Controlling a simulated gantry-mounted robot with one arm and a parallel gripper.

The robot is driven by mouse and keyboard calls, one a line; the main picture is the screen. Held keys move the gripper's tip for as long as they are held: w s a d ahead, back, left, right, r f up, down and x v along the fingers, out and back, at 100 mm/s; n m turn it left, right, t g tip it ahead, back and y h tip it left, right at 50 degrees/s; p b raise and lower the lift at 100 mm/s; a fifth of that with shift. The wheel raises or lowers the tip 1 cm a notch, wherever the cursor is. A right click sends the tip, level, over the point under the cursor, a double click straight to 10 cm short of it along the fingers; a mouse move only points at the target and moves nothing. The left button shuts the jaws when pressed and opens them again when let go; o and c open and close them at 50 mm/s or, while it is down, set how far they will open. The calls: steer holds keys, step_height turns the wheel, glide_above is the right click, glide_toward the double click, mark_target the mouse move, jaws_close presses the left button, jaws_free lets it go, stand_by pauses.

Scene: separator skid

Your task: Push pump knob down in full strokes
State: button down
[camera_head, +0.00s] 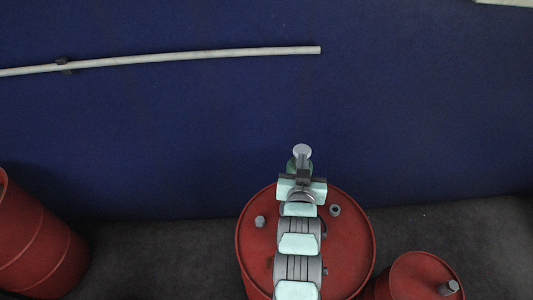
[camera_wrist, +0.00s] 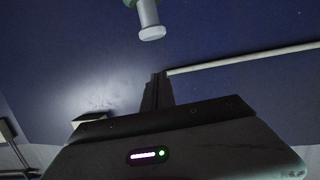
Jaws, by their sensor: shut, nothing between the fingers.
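The pump knob (camera_head: 302,150) is a pale round cap in the head view, with a green pump body (camera_head: 293,164) partly showing below it. In the wrist view the knob (camera_wrist: 152,33) is a light cap on a short pale stem, with green at the stem's other end at the top edge. My gripper (camera_head: 303,174) is over the red drum, close to the pump in the head view. Its dark fingers (camera_wrist: 158,76) are together and empty, with a visible gap between their tips and the knob in the wrist view. My gripper hides the lower part of the pump.
A red drum (camera_head: 256,247) with small grey caps (camera_head: 260,221) is under my arm. Other red drums stand at left (camera_head: 35,245) and lower right (camera_head: 412,277). A pale pipe (camera_head: 200,55) runs along the blue wall (camera_head: 420,110). The space around the knob looks clear.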

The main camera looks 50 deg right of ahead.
steer(key=shift+s+r, duration=0.1)
steer(key=shift+d+b, duration=0.2)
steer(key=shift+b, duration=0.2)
steer(key=b, duration=0.7)
glide_above(303, 151)
steer(key=a, duration=0.2)
steer(key=shift+s+d+f, duration=0.1)
steer(key=shift+s+f, duration=0.1)
steer(key=shift+f, duration=0.35)
steer(key=shift+s+d+f, duration=0.1)
steer(key=shift+s+f, duration=0.1)
steer(key=shift+f, duration=0.35)
step_height(303, 151, down, 4)
steer(key=shift+r+p, duration=0.25)
steer(key=shift+p, duration=0.5)
steer(key=shift+w+f, duration=0.1)
steer(key=shift+f, duration=0.3)
